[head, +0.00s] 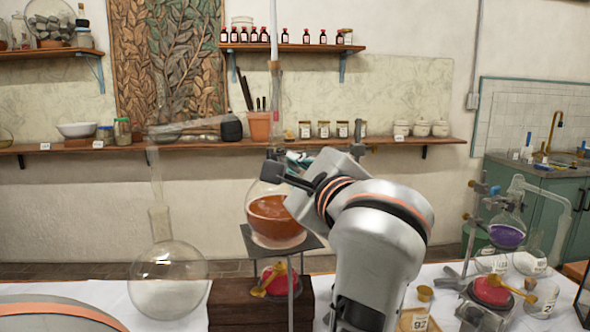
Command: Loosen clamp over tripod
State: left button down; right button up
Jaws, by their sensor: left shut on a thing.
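A round flask of orange-brown liquid (274,222) sits on the dark plate of the tripod (309,243), above a red burner or bowl (282,280). The clamp (297,157) shows as a small teal and metal piece by the flask's neck, mostly hidden by my gripper. My left gripper (277,172) is at the neck, above the flask's bulb, with its dark fingers shut on the clamp. Its arm covers the right side of the flask and whatever stands behind it. The exact contact is too small to see. My right gripper is not in view.
A clear long-necked flask (168,282) stands left on the white-covered table (85,291). A dark wooden block (232,301) is by the tripod. At right stand a purple-liquid flask (506,236) with its own stand and a corked jar (425,294). Shelves line the back wall.

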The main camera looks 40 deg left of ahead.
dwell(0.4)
pick_arm(q)
jog(key=c, duration=2.2)
grip_release()
jog(key=shift+o, duration=0.2)
